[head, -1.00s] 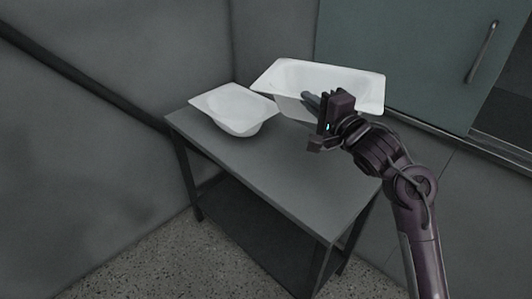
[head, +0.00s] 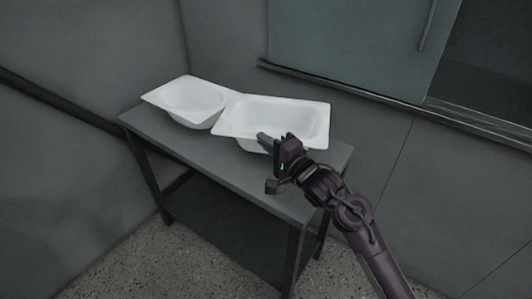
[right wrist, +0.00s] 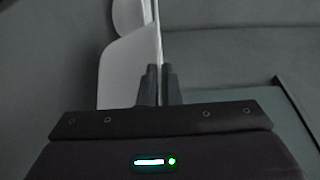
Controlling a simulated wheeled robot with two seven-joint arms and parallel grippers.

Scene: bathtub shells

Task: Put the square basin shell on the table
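The square basin shell (head: 312,112) is a white, wide-rimmed, roughly rectangular tub over the right part of the dark table (head: 215,165). My right gripper (head: 266,140) is at its near side, fingers close together on the rim. In the right wrist view the right gripper (right wrist: 160,85) has its fingers together at the edge of the white shell (right wrist: 122,65). The shell's underside is partly hidden by my gripper, and I cannot tell whether it touches the table. My left gripper is out of view.
Another white basin shell (head: 190,100) stands on the table's left part, its rim very close to the held shell's left corner. Walls stand behind and to the left. A teal cabinet door (head: 350,45) is behind. The table's front strip is bare.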

